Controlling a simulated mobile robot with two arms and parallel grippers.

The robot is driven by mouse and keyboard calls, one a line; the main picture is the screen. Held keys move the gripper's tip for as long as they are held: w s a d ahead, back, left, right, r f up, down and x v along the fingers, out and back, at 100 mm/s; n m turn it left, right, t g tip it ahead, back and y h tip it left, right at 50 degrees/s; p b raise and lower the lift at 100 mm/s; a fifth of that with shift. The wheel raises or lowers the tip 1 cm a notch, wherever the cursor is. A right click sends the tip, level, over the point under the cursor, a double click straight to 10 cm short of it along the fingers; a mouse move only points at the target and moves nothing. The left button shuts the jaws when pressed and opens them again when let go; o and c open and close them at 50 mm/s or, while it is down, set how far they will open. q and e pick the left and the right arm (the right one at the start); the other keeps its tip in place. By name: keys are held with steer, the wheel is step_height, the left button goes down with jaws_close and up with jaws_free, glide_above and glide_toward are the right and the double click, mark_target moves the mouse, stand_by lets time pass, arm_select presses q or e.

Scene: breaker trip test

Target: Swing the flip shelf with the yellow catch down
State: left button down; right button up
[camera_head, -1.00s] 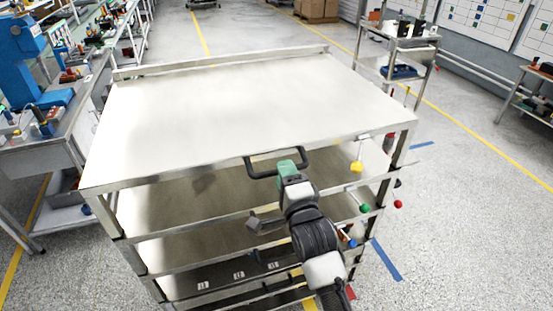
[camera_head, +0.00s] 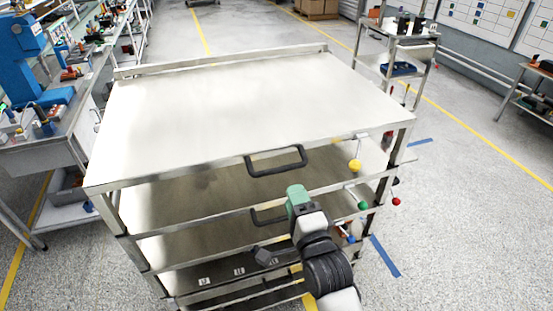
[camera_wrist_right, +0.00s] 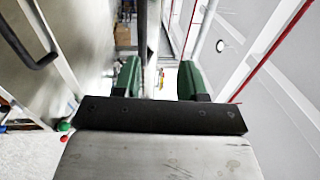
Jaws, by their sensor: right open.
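The yellow catch (camera_head: 355,166) hangs just below the right front corner of the top shelf (camera_head: 240,105) of a metal rack. That shelf lies flat, with a black handle (camera_head: 275,161) on its front edge. I cannot tell for sure which shelf the yellow catch belongs to. My right gripper (camera_head: 297,196) has green fingertips and is below and in front of that handle, apart from it. In the right wrist view, its two green fingers (camera_wrist_right: 159,78) stand apart with nothing between them. A black handle (camera_wrist_right: 38,52) shows at the upper left there. My left gripper is out of view.
A second black handle (camera_head: 266,217) is on the shelf below, close to the left of my right gripper. Green (camera_head: 363,205), blue (camera_head: 350,239) and red (camera_head: 396,202) knobs hang at the rack's right side. A workbench (camera_head: 45,150) stands at left. Floor right of the rack is clear.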

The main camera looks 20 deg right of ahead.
steer(key=shift+s+f, duration=0.1)
steer(key=shift+s, duration=0.65)
steer(key=s+f+b, duration=0.1)
steer(key=s+b, duration=0.2)
steer(key=s, duration=0.7)
steer(key=shift+s+d+f+b, duration=0.2)
steer(key=shift+s+d+b, duration=0.05)
steer(key=shift+s+b, duration=0.15)
steer(key=shift+w, duration=0.1)
stand_by(0.3)
